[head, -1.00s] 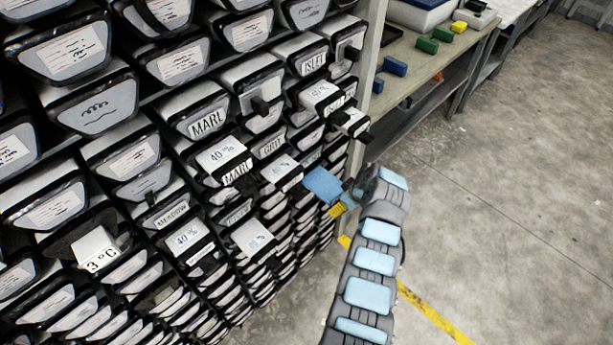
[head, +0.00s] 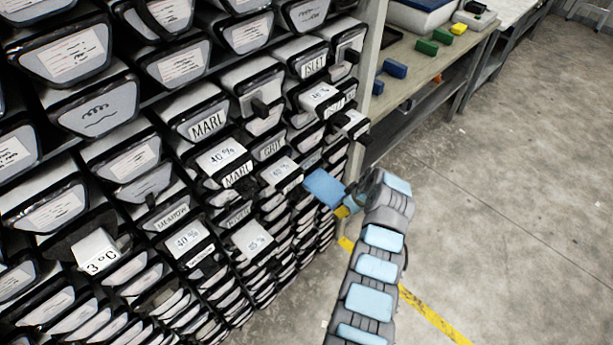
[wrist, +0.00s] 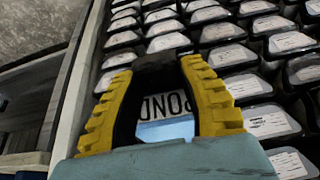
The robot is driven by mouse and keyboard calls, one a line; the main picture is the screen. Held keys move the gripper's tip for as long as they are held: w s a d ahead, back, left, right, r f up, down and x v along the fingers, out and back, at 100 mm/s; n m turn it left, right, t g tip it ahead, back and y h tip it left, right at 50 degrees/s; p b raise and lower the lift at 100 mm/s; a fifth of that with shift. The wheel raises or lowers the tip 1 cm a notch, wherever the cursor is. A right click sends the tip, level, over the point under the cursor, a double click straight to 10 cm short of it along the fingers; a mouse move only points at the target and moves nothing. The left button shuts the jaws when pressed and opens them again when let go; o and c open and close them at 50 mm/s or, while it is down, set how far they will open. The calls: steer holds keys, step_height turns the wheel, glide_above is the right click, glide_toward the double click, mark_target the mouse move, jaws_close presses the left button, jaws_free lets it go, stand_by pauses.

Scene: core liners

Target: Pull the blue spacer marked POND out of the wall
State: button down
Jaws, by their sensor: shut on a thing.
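The blue spacer (head: 325,188) stands out from the wall of liners in the head view, its flat blue top showing. In the wrist view its white label reading POND (wrist: 165,106) and a strip of its blue surface (wrist: 165,130) show between my fingers. My gripper (wrist: 163,62) has yellow ribbed fingers that close on a black tab at the spacer's front. In the head view my gripper (head: 346,204) is at the spacer's right end, partly hidden by my wrist. Whether the spacer's rear is still inside its slot is hard to tell.
Several neighbouring liners and labelled spacers stick out, including one marked MARL (head: 208,124) and one marked 3°C (head: 99,257). A shelf post (head: 368,60) and a bench (head: 425,65) with coloured blocks stand behind. The floor (head: 500,220) on the right is open.

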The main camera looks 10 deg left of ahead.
steer(key=s+d, duration=0.5)
steer(key=d, duration=0.2)
steer(key=shift+s+d, duration=0.15)
steer(key=shift+d, duration=0.2)
stand_by(0.4)
steer(key=c, duration=0.6)
jaws_free()
steer(key=shift+r, duration=0.1)
